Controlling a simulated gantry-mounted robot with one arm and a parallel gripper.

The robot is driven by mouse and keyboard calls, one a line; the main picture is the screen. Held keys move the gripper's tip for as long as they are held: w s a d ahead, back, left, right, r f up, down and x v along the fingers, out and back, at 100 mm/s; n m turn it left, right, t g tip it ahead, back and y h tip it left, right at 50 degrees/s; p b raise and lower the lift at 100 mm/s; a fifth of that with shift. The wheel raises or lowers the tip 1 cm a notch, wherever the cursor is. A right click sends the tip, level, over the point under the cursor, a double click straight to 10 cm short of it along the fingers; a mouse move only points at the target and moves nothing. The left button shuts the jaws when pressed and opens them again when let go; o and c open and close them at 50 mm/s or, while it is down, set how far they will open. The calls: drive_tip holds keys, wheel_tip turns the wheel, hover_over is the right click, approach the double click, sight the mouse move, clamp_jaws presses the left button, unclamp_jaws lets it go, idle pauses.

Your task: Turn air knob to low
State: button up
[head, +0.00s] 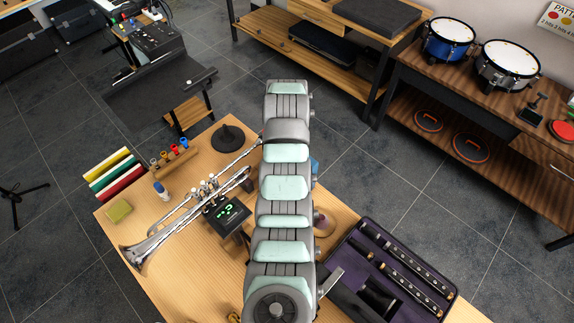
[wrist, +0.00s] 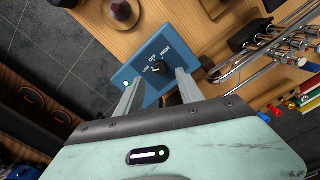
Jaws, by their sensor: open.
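The air knob (wrist: 157,69) is small and dark, on a blue control box (wrist: 135,62) in the wrist view. White labels LOW, OFF and HIGH stand around it. Its exact pointer direction is too small to tell. My gripper (wrist: 160,77) is open, with one grey finger on each side of the knob and nothing held. I cannot tell whether either finger touches the knob. In the head view only a blue sliver of the box (head: 315,166) shows beside my arm; the knob and gripper are hidden behind the arm.
On the wooden table, a silver trumpet (head: 150,243) and a small device with a green display (head: 228,212) lie left of my arm. An open purple-lined case (head: 348,253) is at the right. A brown round object (wrist: 119,12) stands near the box.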

wheel_tip(320, 180, up, 5)
drive_tip(key=shift+r+p, duration=0.15)
drive_tip(key=shift+p, duration=1)
